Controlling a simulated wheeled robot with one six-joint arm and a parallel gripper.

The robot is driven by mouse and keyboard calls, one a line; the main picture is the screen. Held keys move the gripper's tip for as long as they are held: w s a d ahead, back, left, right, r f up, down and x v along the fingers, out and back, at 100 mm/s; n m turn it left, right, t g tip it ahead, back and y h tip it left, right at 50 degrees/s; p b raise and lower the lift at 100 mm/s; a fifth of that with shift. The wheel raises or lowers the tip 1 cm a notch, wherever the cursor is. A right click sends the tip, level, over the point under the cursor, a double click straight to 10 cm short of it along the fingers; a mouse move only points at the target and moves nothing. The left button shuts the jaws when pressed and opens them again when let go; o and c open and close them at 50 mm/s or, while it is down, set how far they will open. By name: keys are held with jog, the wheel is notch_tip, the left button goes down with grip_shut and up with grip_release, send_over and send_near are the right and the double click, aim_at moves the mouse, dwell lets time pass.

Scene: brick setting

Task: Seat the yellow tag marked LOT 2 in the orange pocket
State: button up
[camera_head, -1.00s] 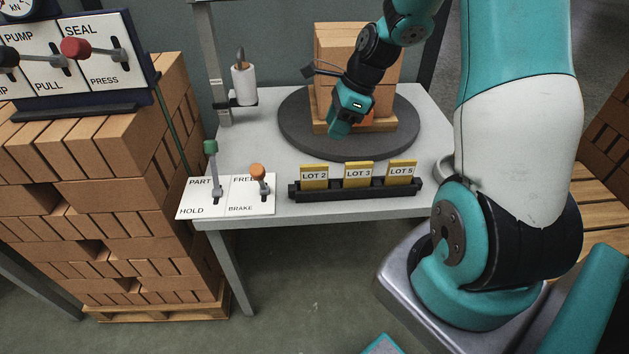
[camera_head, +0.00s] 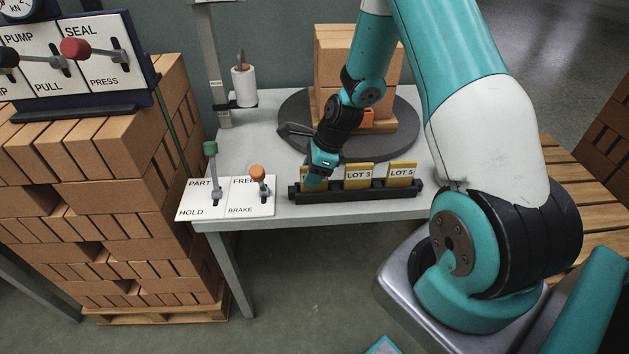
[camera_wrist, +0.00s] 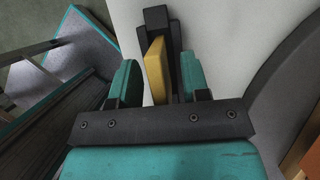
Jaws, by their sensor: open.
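The LOT 2 tag stands in the left slot of the black rack (camera_head: 410,190) on the table, mostly hidden behind my gripper (camera_head: 315,184) in the head view. In the wrist view a yellow tag (camera_wrist: 155,70) stands upright between the two teal fingers of my gripper (camera_wrist: 160,80). The fingers are open, with gaps on both sides of the tag, the right gap smaller. The tag's lettering does not show there. The orange pocket (camera_head: 368,118) is on the front of the brick stack on the turntable, partly hidden by my arm.
The LOT 3 tag (camera_head: 359,175) and LOT 5 tag (camera_head: 402,173) stand to the right in the rack. The round dark turntable (camera_head: 290,125) carries the bricks (camera_head: 334,60) behind. A lever panel (camera_head: 228,198) with green and orange knobs is left of the rack.

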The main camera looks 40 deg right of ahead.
grip_shut()
jog(key=shift+r, duration=0.1)
